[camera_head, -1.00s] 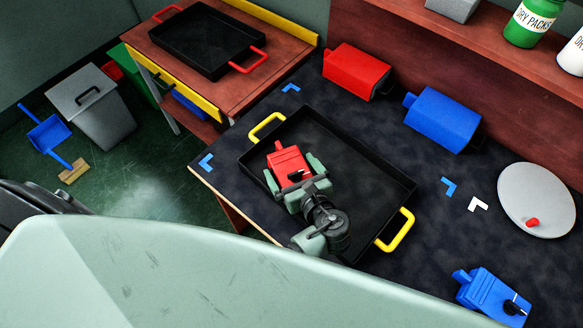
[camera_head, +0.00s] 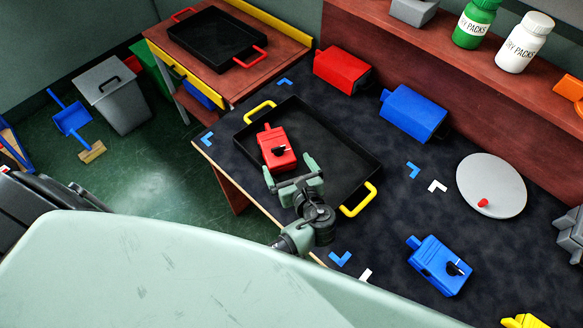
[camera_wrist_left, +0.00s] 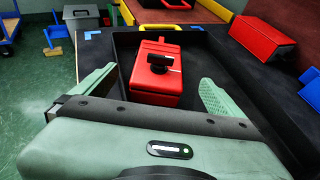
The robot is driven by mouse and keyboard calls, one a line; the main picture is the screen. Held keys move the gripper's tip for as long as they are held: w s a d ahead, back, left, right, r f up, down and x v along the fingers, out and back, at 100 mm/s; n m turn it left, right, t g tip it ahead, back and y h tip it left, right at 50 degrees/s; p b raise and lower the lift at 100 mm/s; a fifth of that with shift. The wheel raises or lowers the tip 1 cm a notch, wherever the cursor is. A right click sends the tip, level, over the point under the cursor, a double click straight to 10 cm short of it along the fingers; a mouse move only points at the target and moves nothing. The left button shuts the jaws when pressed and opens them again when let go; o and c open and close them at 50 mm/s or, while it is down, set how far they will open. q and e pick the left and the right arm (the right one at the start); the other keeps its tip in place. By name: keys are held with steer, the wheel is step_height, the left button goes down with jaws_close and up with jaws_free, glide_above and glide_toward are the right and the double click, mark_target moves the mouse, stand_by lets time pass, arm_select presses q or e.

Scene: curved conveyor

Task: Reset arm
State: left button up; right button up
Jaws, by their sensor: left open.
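My left gripper (camera_head: 290,172) is open and empty, at the near side of a black tray (camera_head: 350,143) with yellow handles on the dark table. A red canister (camera_head: 277,152) with a black knob lies in the tray, just beyond the fingertips. In the left wrist view the red canister (camera_wrist_left: 158,75) shows between the two spread fingers, ahead of them, with a gap on both sides. My right gripper is not in view.
A red box (camera_head: 342,69) and a blue box (camera_head: 413,112) stand at the back. A grey disc (camera_head: 491,186) and a blue canister (camera_head: 440,266) are at right. A second black tray (camera_head: 211,55) sits on the side table. Shelf bottles (camera_head: 523,46) are above.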

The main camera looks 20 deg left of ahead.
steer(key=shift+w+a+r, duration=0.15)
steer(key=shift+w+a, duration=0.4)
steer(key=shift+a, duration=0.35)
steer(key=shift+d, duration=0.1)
